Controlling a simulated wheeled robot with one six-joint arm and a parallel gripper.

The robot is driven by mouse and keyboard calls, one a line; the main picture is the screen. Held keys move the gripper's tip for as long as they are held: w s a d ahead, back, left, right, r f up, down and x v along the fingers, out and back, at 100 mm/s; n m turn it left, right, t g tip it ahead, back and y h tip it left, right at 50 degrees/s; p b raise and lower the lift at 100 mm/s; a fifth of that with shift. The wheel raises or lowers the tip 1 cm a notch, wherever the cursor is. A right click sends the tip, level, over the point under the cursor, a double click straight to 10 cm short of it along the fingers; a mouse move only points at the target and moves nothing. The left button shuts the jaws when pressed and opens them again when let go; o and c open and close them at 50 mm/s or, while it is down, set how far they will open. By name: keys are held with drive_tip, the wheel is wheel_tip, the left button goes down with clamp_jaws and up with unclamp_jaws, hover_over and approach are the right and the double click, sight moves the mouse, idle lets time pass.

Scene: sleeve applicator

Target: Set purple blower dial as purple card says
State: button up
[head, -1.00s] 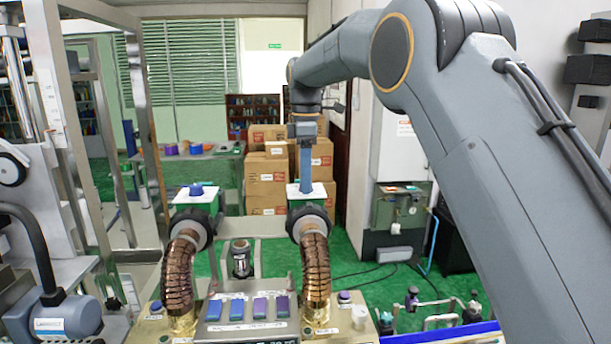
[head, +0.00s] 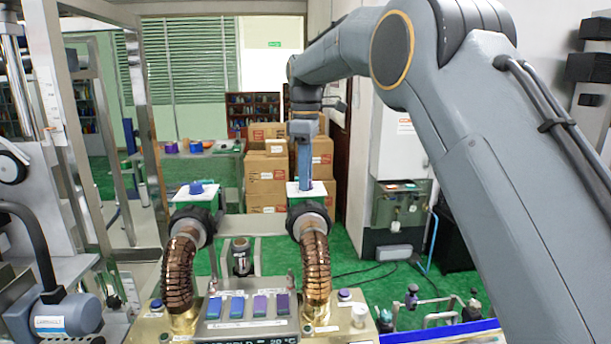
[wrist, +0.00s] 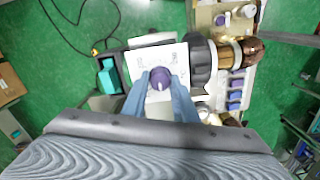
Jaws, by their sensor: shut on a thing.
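The purple dial (wrist: 160,78) sits on a white plate (wrist: 171,57) in the wrist view, with a pale pointer mark on it toward the picture's bottom. My gripper (wrist: 160,79) is shut on the dial, one blue finger on each side. In the head view my gripper (head: 305,183) reaches down onto the white-topped box of the right blower (head: 309,218), and its fingers hide the dial there. No purple card can be made out with readable text.
The left blower has a blue dial (head: 197,187). Bronze ribbed hoses (head: 316,265) rise from a brass base. A panel with several blue and purple pieces (head: 237,307) stands between them, above a partly cut-off display. Cartons (head: 266,172) stand behind.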

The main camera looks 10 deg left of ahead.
drive_tip(key=m, duration=1)
drive_tip(key=shift+m, duration=0.4)
drive_tip(key=m, duration=0.5)
drive_tip(key=shift+r+m, duration=0.1)
drive_tip(key=shift+m, duration=0.2)
drive_tip(key=m, duration=0.5)
drive_tip(key=shift+m, duration=0.3)
drive_tip(key=o, duration=1.1)
drive_tip(key=shift+c, duration=0.2)
